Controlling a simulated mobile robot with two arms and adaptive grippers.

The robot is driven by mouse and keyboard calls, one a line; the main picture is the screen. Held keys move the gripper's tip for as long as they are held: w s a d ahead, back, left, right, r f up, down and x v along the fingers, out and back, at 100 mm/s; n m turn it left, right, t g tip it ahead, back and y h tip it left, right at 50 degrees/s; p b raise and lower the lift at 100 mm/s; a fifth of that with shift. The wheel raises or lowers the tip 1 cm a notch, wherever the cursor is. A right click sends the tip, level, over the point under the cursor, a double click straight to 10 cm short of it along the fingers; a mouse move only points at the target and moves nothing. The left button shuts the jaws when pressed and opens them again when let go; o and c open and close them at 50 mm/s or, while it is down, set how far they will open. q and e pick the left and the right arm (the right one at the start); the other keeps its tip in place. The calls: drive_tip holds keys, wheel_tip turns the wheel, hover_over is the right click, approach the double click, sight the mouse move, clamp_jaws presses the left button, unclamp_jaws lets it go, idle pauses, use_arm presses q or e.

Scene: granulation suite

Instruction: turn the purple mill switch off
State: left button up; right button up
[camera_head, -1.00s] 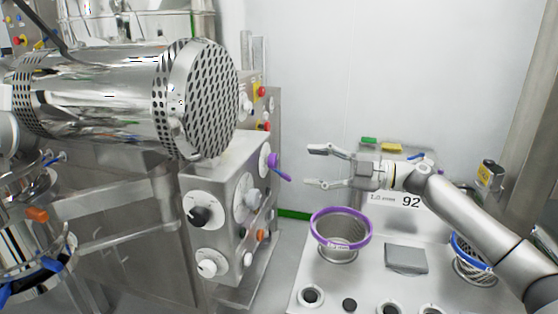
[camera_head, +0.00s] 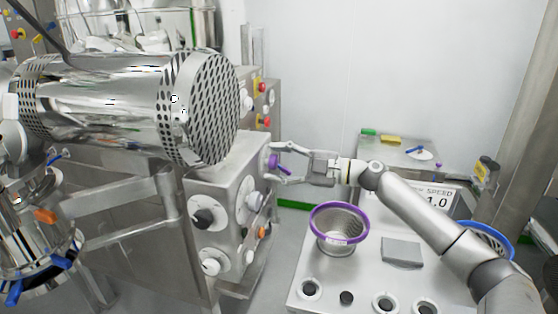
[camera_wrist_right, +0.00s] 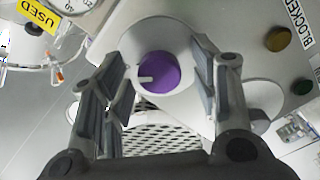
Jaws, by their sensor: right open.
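The purple mill switch (camera_head: 272,160) is on the right face of the steel control box, partly hidden by my fingers. In the right wrist view it is a round purple knob (camera_wrist_right: 160,72) on a white disc, with a white mark on its left side. My right gripper (camera_head: 281,161) is open, with one finger on each side of the knob. In the wrist view (camera_wrist_right: 160,80) gaps show between the fingers and the knob, and no contact is visible. My left gripper is not in view.
The control box (camera_head: 229,176) carries other knobs, including a black one (camera_head: 203,218). A perforated steel drum (camera_head: 205,105) overhangs it. A purple-rimmed sieve (camera_head: 340,243) and a grey pad (camera_head: 402,251) are on the bench below my right arm.

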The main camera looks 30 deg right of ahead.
drive_tip(key=c, duration=1.1)
drive_tip(key=shift+o, duration=0.2)
drive_tip(key=n+b, duration=0.2)
drive_tip(key=n, duration=0.1)
drive_tip(key=n+b, duration=0.1)
drive_tip(key=b, duration=0.1)
drive_tip(key=shift+f, duration=0.25)
drive_tip(key=n+b, duration=0.3)
drive_tip(key=n, duration=0.2)
drive_tip(key=shift+b, duration=0.35)
drive_tip(key=n+b, duration=0.3)
drive_tip(key=n, duration=0.1)
drive_tip(key=n+b, duration=0.3)
drive_tip(key=n, duration=0.1)
drive_tip(key=shift+n, duration=0.3)
